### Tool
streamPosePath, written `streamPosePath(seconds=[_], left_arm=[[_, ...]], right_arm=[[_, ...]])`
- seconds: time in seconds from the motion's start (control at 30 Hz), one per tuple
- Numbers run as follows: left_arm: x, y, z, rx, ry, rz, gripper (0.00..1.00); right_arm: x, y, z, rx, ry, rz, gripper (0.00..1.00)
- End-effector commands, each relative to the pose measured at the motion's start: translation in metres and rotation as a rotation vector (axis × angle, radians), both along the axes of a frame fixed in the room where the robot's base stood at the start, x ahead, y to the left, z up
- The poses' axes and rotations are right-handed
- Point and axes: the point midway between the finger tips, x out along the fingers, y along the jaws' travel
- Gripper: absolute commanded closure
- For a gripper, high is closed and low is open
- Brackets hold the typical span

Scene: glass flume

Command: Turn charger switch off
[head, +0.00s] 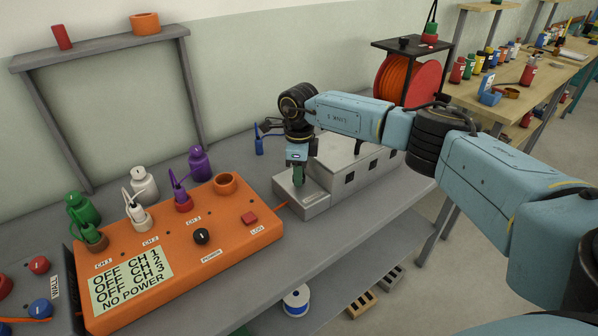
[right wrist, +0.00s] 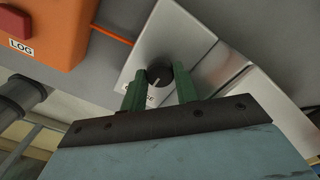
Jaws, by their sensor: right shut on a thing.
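The charger is a silver metal box (head: 315,205) on the grey bench, with a low front part. It also shows in the right wrist view (right wrist: 180,35). Its switch is a round black knob (right wrist: 160,70) with a white pointer line, beside a label partly hidden by my fingers. My right gripper (head: 299,180) points down over the low part of the box. In the right wrist view its green fingers (right wrist: 159,80) stand on either side of the knob and are shut on it. In the head view the fingers hide the knob. My left gripper is not in view.
An orange control box (head: 240,250) with knobs, bottles and a "NO POWER" display stands left of the charger, joined by an orange cable (right wrist: 115,35). A red-orange reel (head: 405,80) stands behind my right arm. A grey shelf frame (head: 110,45) stands at the back.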

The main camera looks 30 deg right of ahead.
Motion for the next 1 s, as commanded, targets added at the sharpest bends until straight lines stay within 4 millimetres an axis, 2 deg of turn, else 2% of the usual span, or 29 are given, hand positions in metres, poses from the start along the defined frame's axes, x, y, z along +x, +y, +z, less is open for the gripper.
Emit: streamPosePath(seconds=[0.3,0.33,0.47,0.8,0.87,1.0], left_arm=[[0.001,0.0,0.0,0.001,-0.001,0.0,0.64],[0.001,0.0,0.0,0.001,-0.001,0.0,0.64],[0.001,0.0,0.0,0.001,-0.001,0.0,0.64],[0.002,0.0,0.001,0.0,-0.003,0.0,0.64],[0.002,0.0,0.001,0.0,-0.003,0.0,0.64],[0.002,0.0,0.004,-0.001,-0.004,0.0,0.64]], right_arm=[[0.001,0.0,0.002,0.0,-0.004,0.003,0.93],[0.001,0.0,0.002,0.0,-0.004,0.003,0.66],[0.001,0.0,0.001,0.0,-0.003,0.003,0.49],[0.001,0.0,0.003,0.0,-0.001,0.001,0.48],[0.001,0.0,0.009,0.0,-0.003,0.001,0.48],[0.001,0.0,0.033,0.001,-0.006,0.002,0.48]])
